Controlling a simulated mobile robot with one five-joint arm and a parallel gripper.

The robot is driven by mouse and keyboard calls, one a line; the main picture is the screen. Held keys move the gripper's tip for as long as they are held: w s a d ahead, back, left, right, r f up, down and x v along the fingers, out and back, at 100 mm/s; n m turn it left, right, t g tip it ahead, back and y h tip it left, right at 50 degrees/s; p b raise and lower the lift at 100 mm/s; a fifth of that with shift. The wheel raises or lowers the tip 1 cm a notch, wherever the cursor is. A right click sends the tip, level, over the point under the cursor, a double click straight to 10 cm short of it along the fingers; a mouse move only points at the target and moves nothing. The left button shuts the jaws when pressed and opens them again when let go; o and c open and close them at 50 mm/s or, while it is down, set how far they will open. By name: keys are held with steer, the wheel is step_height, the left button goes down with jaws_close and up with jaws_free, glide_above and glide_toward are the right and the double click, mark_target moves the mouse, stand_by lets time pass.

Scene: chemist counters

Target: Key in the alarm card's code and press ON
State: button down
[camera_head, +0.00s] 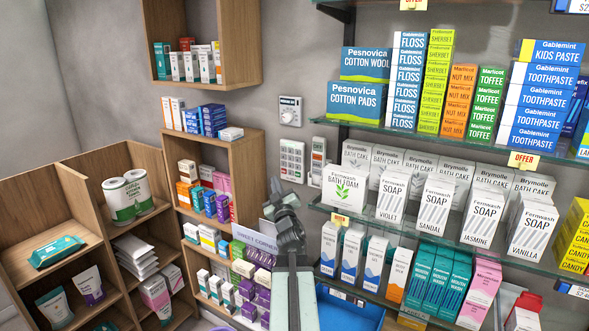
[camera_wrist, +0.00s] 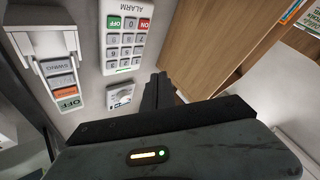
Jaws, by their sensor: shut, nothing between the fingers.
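The alarm keypad (camera_head: 292,160) is a white wall panel with rows of grey keys. In the wrist view the keypad (camera_wrist: 126,42) appears upside down, with the word ALARM, a green key, a 0 key and a red ON key at its upper end. My gripper (camera_head: 276,184) is shut and empty, its tip pointing up, just below and left of the keypad in the head view. In the wrist view my gripper's dark fingers (camera_wrist: 157,88) are right of the keypad's lower end and cover none of its keys. I cannot make out an alarm card in either view.
A dial panel (camera_head: 291,110) is above the keypad. A switch panel (camera_head: 318,160) is right of it, with OFF readable in the wrist view.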

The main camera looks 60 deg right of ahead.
mark_target(298, 167)
steer(key=shift+s+d+r+m, duration=0.2)
steer(key=shift+s+m, duration=0.2)
steer(key=shift+s, duration=0.15)
steer(key=shift+f, duration=0.1)
steer(key=shift+d, duration=4.5)
steer(key=shift+d, duration=0.1)
steer(key=shift+d, duration=0.3)
steer(key=shift+d, duration=0.35)
steer(key=shift+a, duration=0.75)
